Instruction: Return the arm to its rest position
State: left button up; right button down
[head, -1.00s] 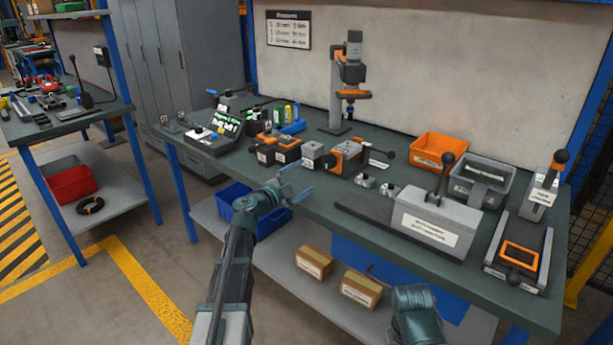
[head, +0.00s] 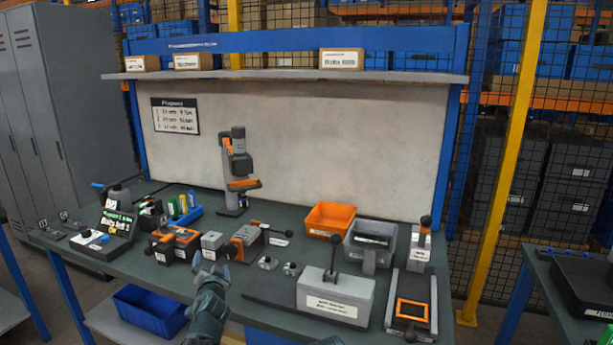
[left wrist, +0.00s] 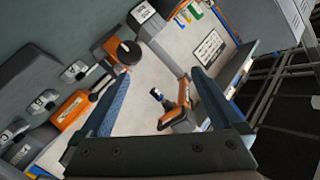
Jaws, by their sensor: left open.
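My left gripper (head: 211,264) is in the lower middle of the head view, by the front edge of the workbench (head: 150,277). Its fingers point away from me, towards a small grey block (head: 212,242) on the bench. In the left wrist view the two blue-padded fingers (left wrist: 160,76) are wide apart with nothing held between them. Beyond them the bench equipment shows tilted.
Black-and-orange units (head: 174,242), a press stand (head: 233,175), an orange bin (head: 329,219), a grey bin (head: 370,240) and a lever box (head: 335,297) crowd the bench. A blue bin (head: 150,310) sits on the lower shelf. A yellow post (head: 505,150) stands at the right.

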pick_arm(q)
jog(key=s+d+f+g+h+p, duration=0.1)
jog(key=s+d+g, duration=0.4)
jog(key=s, duration=0.5)
jog(key=s+d+f+g+h+p, duration=0.1)
jog(key=s+d+f+g+p, duration=0.1)
jog(key=s+d+g+p, duration=0.3)
jog(key=s+d+f+g+h+p, duration=0.1)
jog(key=s+d+g+p, duration=0.4)
jog(key=s+d, duration=0.6)
jog(key=s+f, duration=0.1)
jog(key=s, duration=0.5)
jog(key=shift+s+d+f+n+g+h, duration=0.15)
jog(key=shift+d+f+n+g+h, duration=0.15)
pick_arm(e)
notch_tip(320, 180, up, 13)
